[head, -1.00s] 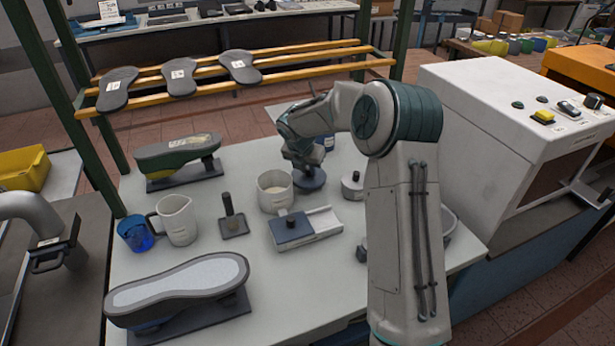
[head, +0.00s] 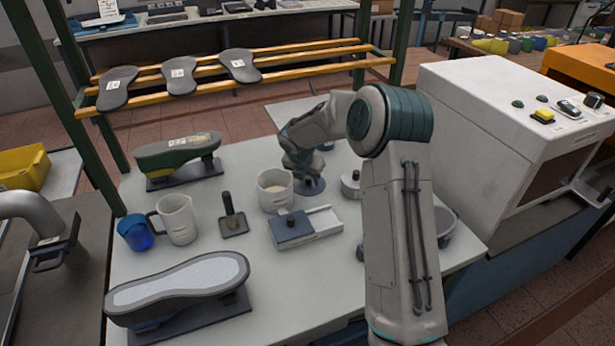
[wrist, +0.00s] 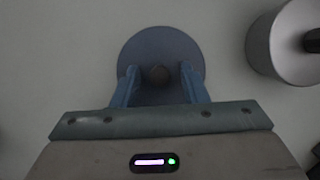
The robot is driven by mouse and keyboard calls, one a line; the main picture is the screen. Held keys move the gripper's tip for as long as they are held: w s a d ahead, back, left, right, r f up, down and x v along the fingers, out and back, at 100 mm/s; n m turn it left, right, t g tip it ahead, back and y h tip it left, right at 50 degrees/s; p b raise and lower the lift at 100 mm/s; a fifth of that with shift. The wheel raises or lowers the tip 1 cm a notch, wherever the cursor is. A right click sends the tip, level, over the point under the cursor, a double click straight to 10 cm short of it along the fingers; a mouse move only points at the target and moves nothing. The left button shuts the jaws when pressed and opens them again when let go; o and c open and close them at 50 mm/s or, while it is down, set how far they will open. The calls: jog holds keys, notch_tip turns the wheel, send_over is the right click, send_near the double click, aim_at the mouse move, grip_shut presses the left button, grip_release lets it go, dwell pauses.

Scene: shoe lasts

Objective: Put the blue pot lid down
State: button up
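The blue pot lid (head: 314,188) is a round, flat disc that appears to lie flat on the white table, just right of the white pot (head: 275,192). In the wrist view the lid (wrist: 160,45) is centred, with its dark round knob (wrist: 158,74) facing me. My gripper (wrist: 159,72) is open, with one finger on each side of the knob and a gap on both sides. In the head view my gripper (head: 309,180) is right above the lid and hides part of it.
A grey round lidded piece (head: 351,185) stands close right of the lid; it also shows in the wrist view (wrist: 285,45). A slider tray with a blue block (head: 292,226) lies in front. A blue container stands behind my gripper, partly hidden.

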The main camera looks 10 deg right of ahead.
jog(key=v, duration=1.1)
jog(key=s+d+r+m, duration=0.1)
jog(key=s+r+m, duration=0.55)
jog(key=s, duration=0.35)
jog(key=s+d+m+y, duration=0.1)
jog(key=s+m+y, duration=0.1)
jog(key=s+m, duration=2)
jog(key=s, duration=0.4)
jog(key=shift+d+f+m+g, duration=0.2)
jog(key=shift+d+m+g, duration=0.1)
jog(key=shift+m, duration=0.05)
